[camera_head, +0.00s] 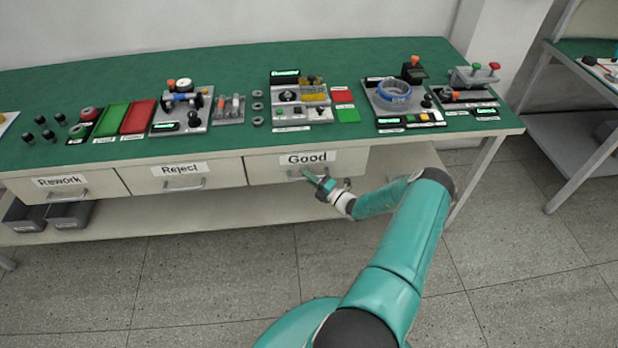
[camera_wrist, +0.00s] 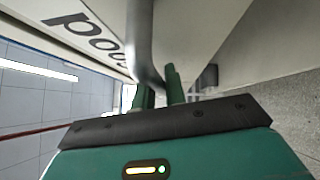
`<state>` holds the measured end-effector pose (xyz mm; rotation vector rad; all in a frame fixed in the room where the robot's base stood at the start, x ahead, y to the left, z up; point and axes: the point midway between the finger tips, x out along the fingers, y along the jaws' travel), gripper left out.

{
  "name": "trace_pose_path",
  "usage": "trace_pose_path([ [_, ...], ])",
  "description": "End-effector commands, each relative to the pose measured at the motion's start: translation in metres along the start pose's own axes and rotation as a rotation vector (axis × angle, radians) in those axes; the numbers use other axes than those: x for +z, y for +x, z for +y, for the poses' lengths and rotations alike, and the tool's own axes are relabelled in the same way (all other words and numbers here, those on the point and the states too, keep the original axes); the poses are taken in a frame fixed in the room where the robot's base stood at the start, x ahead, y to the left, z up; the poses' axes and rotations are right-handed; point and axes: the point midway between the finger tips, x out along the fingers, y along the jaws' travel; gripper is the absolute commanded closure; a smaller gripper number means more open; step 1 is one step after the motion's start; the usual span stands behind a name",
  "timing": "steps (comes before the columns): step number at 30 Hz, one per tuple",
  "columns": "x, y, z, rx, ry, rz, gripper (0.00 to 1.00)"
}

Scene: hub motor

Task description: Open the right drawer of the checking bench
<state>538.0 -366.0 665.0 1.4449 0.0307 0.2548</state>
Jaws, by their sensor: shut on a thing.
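The checking bench (camera_head: 230,140) has three white drawers in a row under its green top. The right drawer (camera_head: 265,169) carries the label "Good" and a grey bar handle. My gripper (camera_head: 312,176) is at this handle, shut on it near the middle of the drawer front. In the wrist view the handle (camera_wrist: 141,40) is a curved grey bar running down to my green fingers (camera_wrist: 160,88), next to the drawer's label (camera_wrist: 85,30). The fingers hide part of the handle. I cannot tell whether the drawer stands slightly out.
The Reject drawer (camera_head: 215,177) and the Rework drawer (camera_head: 95,185) look shut. A lower shelf (camera_head: 190,208) holds grey bins (camera_head: 68,215) at the left. Several fixtures and trays stand on the bench top. The tiled floor (camera_head: 220,285) in front is clear.

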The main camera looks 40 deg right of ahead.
Motion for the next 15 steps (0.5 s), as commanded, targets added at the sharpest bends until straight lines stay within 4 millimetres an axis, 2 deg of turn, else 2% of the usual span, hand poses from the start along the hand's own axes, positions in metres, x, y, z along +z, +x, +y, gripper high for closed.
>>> trace_pose_path([
  [8,-0.019,-0.020,0.005,0.000,0.002,-0.001,1.00],
  [15,-0.063,-0.064,0.017,0.000,0.006,-0.002,1.00],
])
